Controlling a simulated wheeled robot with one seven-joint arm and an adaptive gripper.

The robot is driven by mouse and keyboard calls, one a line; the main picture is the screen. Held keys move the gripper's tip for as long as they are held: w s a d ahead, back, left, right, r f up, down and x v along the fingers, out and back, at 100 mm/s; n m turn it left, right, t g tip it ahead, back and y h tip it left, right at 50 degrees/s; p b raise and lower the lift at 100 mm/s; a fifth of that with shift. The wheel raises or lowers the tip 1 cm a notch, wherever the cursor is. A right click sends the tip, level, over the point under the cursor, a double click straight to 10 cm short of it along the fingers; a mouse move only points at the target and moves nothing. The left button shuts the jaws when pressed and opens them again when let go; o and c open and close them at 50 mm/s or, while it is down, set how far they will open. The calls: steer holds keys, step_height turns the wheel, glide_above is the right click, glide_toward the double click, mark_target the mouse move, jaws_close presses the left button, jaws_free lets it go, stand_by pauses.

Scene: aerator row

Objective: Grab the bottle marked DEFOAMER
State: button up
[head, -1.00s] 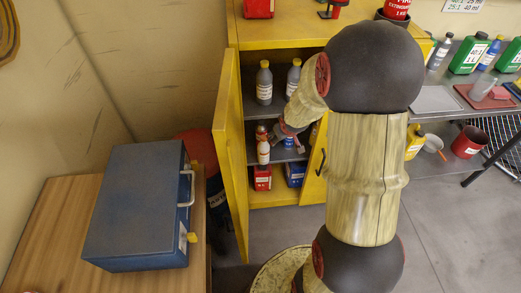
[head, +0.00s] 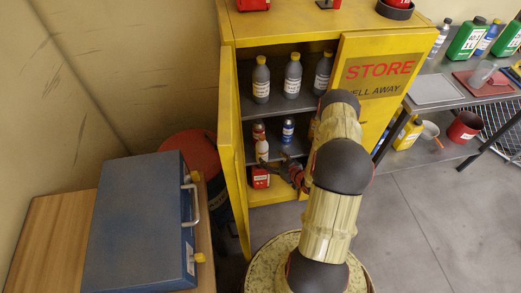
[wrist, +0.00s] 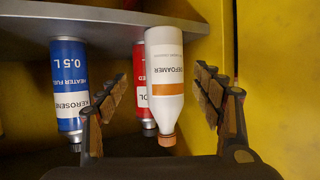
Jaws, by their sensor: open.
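The DEFOAMER bottle (wrist: 165,80) is white with an orange band and an orange-brown cap, which points down in the wrist view. In the head view the white bottle (head: 262,149) stands at the left of the cabinet's middle shelf. My gripper (wrist: 160,82) is open, with one finger on each side of the bottle in the wrist view. Gaps show on both sides, and the bottle is not gripped. In the head view my gripper (head: 280,167) is at the shelf front, small and partly unclear.
A blue kerosene can (wrist: 69,85) and a red can (wrist: 139,90) stand close to the bottle. The yellow cabinet door (head: 234,165) stands open at left. Grey bottles (head: 292,76) stand on the upper shelf (head: 276,111). A red box (head: 260,178) sits below.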

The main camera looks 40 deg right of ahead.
mark_target(266, 156)
steer(key=b+x, duration=0.1)
steer(key=x, duration=0.3)
steer(key=b+x, duration=0.1)
steer(key=x, duration=0.1)
steer(key=shift+w+a+f+b, duration=0.25)
steer(key=shift+a+b, duration=0.05)
steer(key=shift+a, duration=0.1)
steer(key=shift+w, duration=0.4)
steer(key=shift+c, duration=0.2)
steer(key=c, duration=1.6)
